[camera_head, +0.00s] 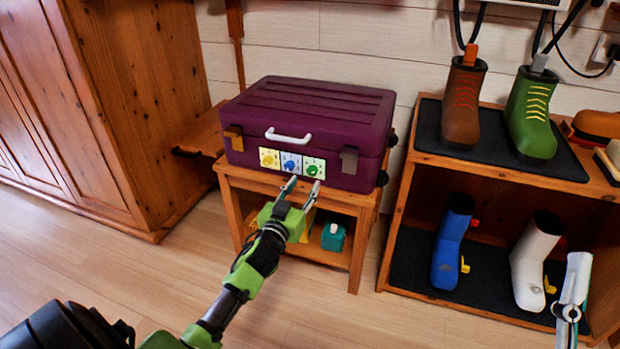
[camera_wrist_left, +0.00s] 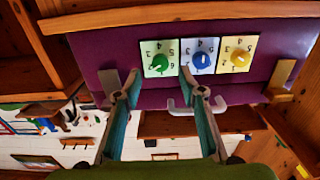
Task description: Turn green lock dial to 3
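A purple suitcase (camera_head: 310,108) lies shut on a small wooden stand. Its front has three lock dials on square plates: yellow (camera_head: 268,158), blue (camera_head: 290,163) and green (camera_head: 312,168). The green dial (camera_wrist_left: 158,62) also shows in the left wrist view, which is upside down. I cannot read for sure which number it points to. My left gripper (camera_head: 303,187) is open and empty just in front of and below the green dial. In the left wrist view its fingertips (camera_wrist_left: 160,75) lie to either side of the green plate, apart from the dial. My right gripper (camera_head: 571,297) is at the lower right; its opening is unclear.
The suitcase has a white handle (camera_head: 287,136) and metal latches beside the dials. A teal box (camera_head: 333,236) sits on the stand's lower shelf. A shoe rack (camera_head: 399,221) with several boots stands to the right. A wooden wardrobe (camera_head: 142,95) is at the left.

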